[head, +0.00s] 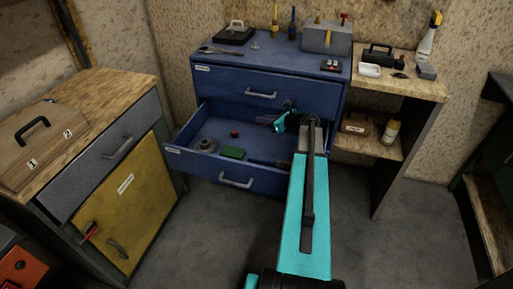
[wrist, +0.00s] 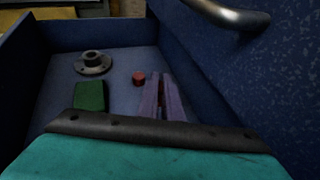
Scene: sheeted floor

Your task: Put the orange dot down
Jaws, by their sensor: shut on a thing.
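My gripper (head: 264,120) is over the open drawer of the blue cabinet, toward its right side. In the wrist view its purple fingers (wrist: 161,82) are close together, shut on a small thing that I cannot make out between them. I see no clear orange dot in the fingers. A small round red-orange piece (wrist: 138,78) rests on the drawer floor, just left of the fingertips in the wrist view and apart from them. It also shows in the head view (head: 234,133). The open drawer (head: 205,165) has a bare floor around these things.
The drawer also holds a grey flanged part (wrist: 92,62) and a green block (wrist: 90,95). The closed upper drawer's handle (wrist: 232,14) juts out close by. A yellow-doored cabinet (head: 125,205) stands left, and a wooden shelf unit (head: 415,85) stands right.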

